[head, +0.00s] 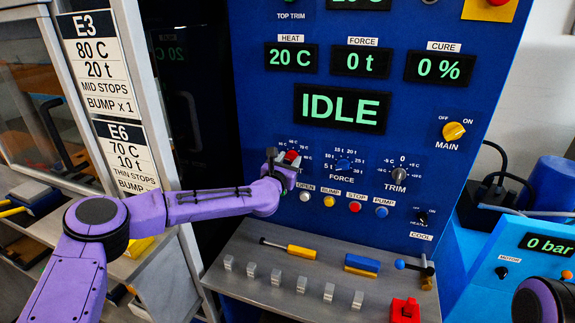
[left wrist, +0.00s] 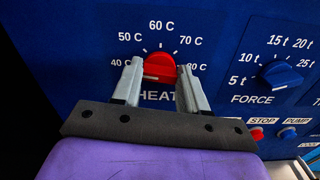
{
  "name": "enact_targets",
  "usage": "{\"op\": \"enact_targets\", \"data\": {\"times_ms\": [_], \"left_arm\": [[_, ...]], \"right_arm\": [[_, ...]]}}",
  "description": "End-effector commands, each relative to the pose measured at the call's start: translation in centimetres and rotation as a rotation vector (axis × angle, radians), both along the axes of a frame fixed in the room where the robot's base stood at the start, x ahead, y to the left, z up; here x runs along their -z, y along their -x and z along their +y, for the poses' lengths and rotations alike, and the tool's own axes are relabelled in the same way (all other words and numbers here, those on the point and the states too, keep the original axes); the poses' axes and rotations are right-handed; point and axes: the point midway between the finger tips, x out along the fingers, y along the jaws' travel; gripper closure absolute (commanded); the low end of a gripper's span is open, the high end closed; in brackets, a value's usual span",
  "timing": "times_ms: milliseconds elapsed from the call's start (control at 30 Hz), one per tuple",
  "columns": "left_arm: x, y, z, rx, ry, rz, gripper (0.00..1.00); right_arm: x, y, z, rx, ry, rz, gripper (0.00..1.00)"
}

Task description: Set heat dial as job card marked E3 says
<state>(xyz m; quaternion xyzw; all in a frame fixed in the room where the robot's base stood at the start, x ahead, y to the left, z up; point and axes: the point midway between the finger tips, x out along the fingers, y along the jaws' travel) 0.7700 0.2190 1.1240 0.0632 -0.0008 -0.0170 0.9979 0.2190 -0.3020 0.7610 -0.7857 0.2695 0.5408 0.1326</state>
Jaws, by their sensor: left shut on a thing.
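The job card E3 (head: 94,62) hangs at the upper left and reads 80 C, 20 t, MID STOPS, BUMP x 1. The red heat dial (left wrist: 161,66) shows in the left wrist view, inside a scale of 40 C to 80 C. Its white pointer mark lies to the left, towards the 40 C side. My left gripper (left wrist: 162,80) is shut on the dial, one finger on each side. In the head view the dial (head: 291,156) is partly covered by my gripper. The heat display (head: 291,58) reads 20 C. My right gripper is out of view.
The force dial (head: 344,165) and trim dial (head: 398,174) sit right of the heat dial. A row of buttons (head: 329,201) lies just below. The status display (head: 341,108) reads IDLE. Card E6 (head: 127,155) hangs under E3. A grey shelf (head: 250,300) with blocks and tools juts out below.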

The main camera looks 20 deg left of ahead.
Motion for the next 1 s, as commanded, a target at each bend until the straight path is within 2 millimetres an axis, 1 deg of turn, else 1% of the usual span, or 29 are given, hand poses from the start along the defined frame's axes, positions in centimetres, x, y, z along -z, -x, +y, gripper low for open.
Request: {"op": "enact_targets", "data": {"times_ms": [33,400,700,1000], "left_arm": [[0.4,0.0,0.0,-0.001,-0.033,-0.003,0.88],[0.5,0.0,-0.2,0.0,-0.373,-0.015,0.88],[0.4,0.0,-0.4,0.002,-0.659,-0.024,0.88],[0.4,0.0,-0.4,0.001,-0.942,-0.033,0.88]], "right_arm": [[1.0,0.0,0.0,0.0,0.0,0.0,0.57],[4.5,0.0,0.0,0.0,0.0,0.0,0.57],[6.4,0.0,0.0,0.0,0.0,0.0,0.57],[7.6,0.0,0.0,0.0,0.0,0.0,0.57]]}}
